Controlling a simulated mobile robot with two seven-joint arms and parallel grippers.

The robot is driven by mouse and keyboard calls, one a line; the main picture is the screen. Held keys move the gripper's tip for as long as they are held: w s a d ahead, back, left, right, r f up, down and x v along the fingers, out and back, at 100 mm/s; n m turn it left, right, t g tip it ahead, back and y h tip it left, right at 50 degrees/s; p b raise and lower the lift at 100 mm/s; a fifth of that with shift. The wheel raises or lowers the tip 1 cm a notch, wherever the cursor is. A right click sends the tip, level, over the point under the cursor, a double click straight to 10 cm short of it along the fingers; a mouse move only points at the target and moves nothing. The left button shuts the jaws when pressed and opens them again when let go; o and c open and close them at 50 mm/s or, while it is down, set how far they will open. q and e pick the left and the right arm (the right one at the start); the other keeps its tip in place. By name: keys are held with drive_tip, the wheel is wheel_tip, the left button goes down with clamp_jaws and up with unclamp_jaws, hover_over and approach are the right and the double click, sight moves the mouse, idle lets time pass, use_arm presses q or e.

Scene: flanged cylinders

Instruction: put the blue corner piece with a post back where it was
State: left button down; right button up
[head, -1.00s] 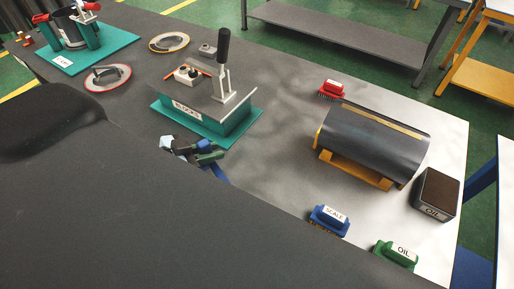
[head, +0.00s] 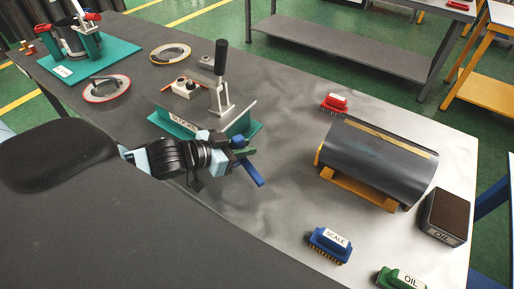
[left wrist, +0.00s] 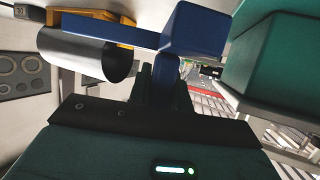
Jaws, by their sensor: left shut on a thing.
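My left gripper (head: 241,153) is shut on the blue corner piece (head: 253,173) and holds it in front of the teal stand labelled BLOCKS (head: 174,124). In the left wrist view the blue corner piece (left wrist: 195,30) shows a block with a long bar running left. Its short post goes down between the dark green fingers of the gripper (left wrist: 165,88). A large teal surface (left wrist: 268,65) is close on the right there, apart from the blue piece. My right gripper is not in view.
A dark cylinder (head: 380,157) lies on a yellow cradle (head: 355,187). Red (head: 335,102), blue SCALE (head: 329,243) and green OIL (head: 400,279) brushes and an OIL box (head: 446,216) stand around it. A toggle clamp (head: 220,85) rises behind my gripper. The grey table between gripper and cradle is clear.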

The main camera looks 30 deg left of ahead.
use_arm(q)
drive_tip(key=shift+w+d+f, duration=0.1)
drive_tip(key=shift+w+d, duration=0.2)
drive_tip(key=shift+w, duration=0.6)
drive_tip(key=shift+w+d+f, duration=0.1)
drive_tip(key=shift+w+d, duration=0.2)
drive_tip(key=shift+w, duration=0.6)
drive_tip(key=shift+r, duration=0.1)
drive_tip(key=shift+w, duration=0.2)
drive_tip(key=shift+w+d+f, duration=0.1)
drive_tip(key=shift+f, duration=1.65)
drive_tip(key=shift+f, duration=0.4)
drive_tip(key=shift+f, duration=0.25)
drive_tip(key=c, duration=1.3)
unclamp_jaws()
